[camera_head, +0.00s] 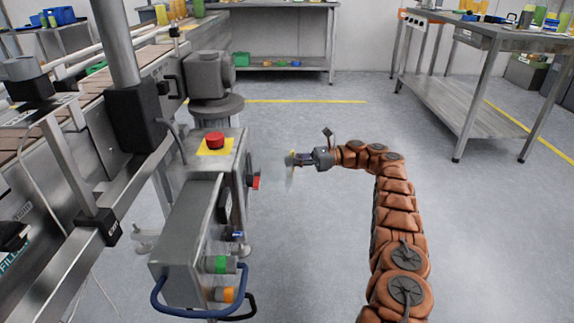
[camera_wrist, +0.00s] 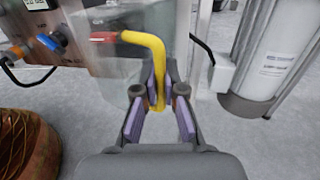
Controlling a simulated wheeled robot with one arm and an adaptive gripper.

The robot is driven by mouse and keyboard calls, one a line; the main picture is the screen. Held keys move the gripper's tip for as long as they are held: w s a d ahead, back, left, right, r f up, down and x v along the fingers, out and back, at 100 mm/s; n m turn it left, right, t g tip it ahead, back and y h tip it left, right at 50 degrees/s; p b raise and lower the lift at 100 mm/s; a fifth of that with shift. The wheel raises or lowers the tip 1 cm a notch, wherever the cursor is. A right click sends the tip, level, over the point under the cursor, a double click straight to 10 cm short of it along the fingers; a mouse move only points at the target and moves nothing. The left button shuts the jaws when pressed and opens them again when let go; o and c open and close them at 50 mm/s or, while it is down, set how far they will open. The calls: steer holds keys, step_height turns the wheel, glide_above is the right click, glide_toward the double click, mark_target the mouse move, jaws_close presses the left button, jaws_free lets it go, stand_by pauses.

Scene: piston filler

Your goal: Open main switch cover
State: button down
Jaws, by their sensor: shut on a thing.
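The main switch cover (camera_wrist: 118,68) is a clear, see-through panel in the wrist view. A yellow bent handle (camera_wrist: 145,40) runs across it and down between my fingers. My gripper (camera_wrist: 160,92) is shut on the lower end of this handle, with purple pads on both sides. The red main switch (camera_wrist: 103,38) shows left of the handle. In the head view, the red switch (camera_head: 256,182) is on the right side of the grey control box, and my gripper (camera_head: 293,158) is to its right, apart from the box. The cover is faint there; its exact angle is hard to tell.
The grey control box (camera_head: 190,235) carries a red emergency button (camera_head: 215,140), green and orange knobs, and a blue hose loop (camera_head: 200,312). The conveyor machine stands left. A steel table (camera_head: 440,95) stands back right. Open floor (camera_head: 320,230) lies between the box and my arm.

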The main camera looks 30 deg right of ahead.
steer(key=shift+w+a+g+b, duration=0.25)
steer(key=shift+g+b, duration=0.05)
steer(key=shift+b, duration=0.1)
steer(key=shift+a, duration=0.1)
stand_by(0.3)
steer(key=c, duration=1.6)
jaws_free()
steer(key=shift+a+n, duration=0.1)
steer(key=shift+n, duration=0.2)
steer(key=o, duration=0.4)
steer(key=shift+d+r, duration=0.1)
steer(key=shift+d, duration=0.1)
steer(key=shift+c, duration=0.2)
steer(key=shift+d, duration=0.15)
steer(key=shift+p, duration=0.35)
